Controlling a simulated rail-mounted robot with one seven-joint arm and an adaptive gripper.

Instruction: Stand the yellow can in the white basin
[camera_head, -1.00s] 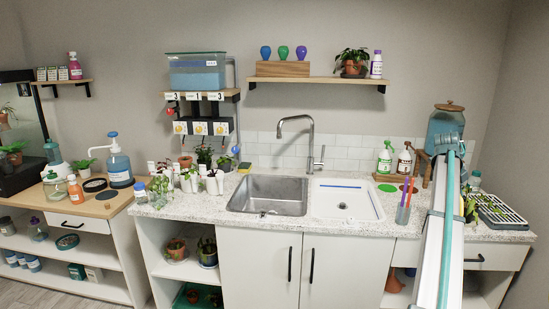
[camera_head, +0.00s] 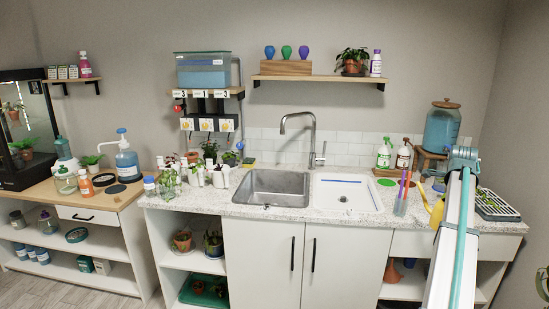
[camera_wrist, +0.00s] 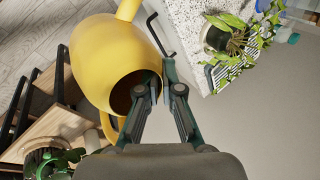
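The yellow can (camera_head: 437,213) shows just left of my arm in the head view, near the right end of the counter, partly hidden by the arm. In the wrist view the can (camera_wrist: 100,60) fills the upper left, its round dark opening facing my gripper (camera_wrist: 160,85). The two fingers are close together at the rim of the opening, and the can appears pinched between them. The white basin (camera_head: 372,204) is set in the counter right of the steel sink, with a blue strip along its back. It is left of the can and looks empty apart from a small dark drain.
A cup with colored sticks (camera_head: 401,205) stands between basin and can. Spray bottles (camera_head: 384,155) stand behind it, and a seedling tray (camera_head: 495,206) is at the right. The faucet (camera_head: 312,140) rises behind the steel sink (camera_head: 272,190). The wrist view shows a potted plant (camera_wrist: 222,36).

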